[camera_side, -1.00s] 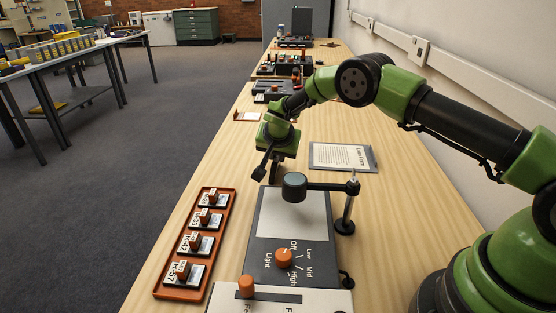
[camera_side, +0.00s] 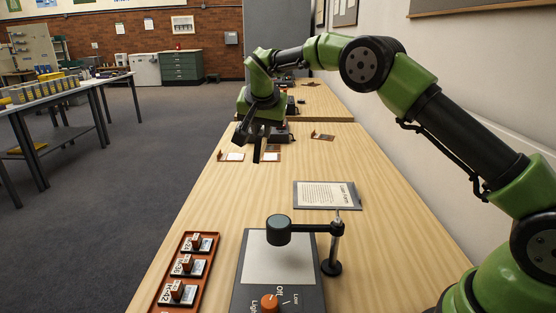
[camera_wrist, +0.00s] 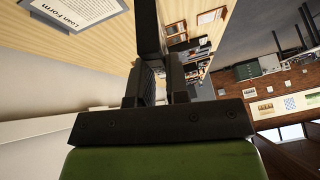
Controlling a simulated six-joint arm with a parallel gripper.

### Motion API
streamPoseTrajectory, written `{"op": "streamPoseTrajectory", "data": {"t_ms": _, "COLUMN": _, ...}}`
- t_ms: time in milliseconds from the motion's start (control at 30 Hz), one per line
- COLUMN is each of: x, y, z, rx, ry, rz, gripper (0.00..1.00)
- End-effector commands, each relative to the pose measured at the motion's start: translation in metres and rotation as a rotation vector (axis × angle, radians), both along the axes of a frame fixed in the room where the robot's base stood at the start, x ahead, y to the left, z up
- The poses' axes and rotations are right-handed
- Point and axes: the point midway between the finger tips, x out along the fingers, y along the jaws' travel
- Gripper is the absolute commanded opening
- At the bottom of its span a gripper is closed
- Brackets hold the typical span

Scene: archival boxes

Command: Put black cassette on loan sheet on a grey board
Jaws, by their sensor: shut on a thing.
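The loan sheet on its grey board (camera_side: 326,195) lies flat on the wooden table, in the middle of the side view. It also shows at the top left of the wrist view (camera_wrist: 77,14), with "Loan Form" printed on it. My gripper (camera_side: 258,140) is beyond the board and to its left, above the table. Its jaws (camera_wrist: 160,82) are shut on a narrow black thing (camera_wrist: 149,28), seen edge-on, which looks like the black cassette. In the side view, my gripper's dark parts and the cassette blend together, so its outline is hard to tell.
A lamp or magnifier arm (camera_side: 335,250) stands on a light panel (camera_side: 280,265) nearer than the board. An orange tray (camera_side: 168,290) of labelled pieces is at left. Small cards (camera_side: 231,157) lie near my gripper.

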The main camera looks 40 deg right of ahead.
Motion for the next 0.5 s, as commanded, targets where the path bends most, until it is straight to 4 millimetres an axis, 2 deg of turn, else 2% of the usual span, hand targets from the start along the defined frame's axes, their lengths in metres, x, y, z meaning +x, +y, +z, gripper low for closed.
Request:
{"op": "streamPoseTrajectory", "data": {"t_ms": 167, "x": -0.014, "y": -0.059, "z": -0.017, "rx": -0.038, "ry": 0.041, "rz": 0.026, "gripper": 0.0}}
{"op": "streamPoseTrajectory", "data": {"t_ms": 300, "x": -0.036, "y": -0.112, "z": -0.039, "rx": -0.068, "ry": 0.077, "rz": 0.065, "gripper": 0.0}}
{"op": "streamPoseTrajectory", "data": {"t_ms": 400, "x": -0.054, "y": -0.141, "z": -0.052, "rx": -0.08, "ry": 0.094, "rz": 0.089, "gripper": 0.0}}
{"op": "streamPoseTrajectory", "data": {"t_ms": 500, "x": -0.068, "y": -0.159, "z": -0.061, "rx": -0.087, "ry": 0.104, "rz": 0.105, "gripper": 0.0}}
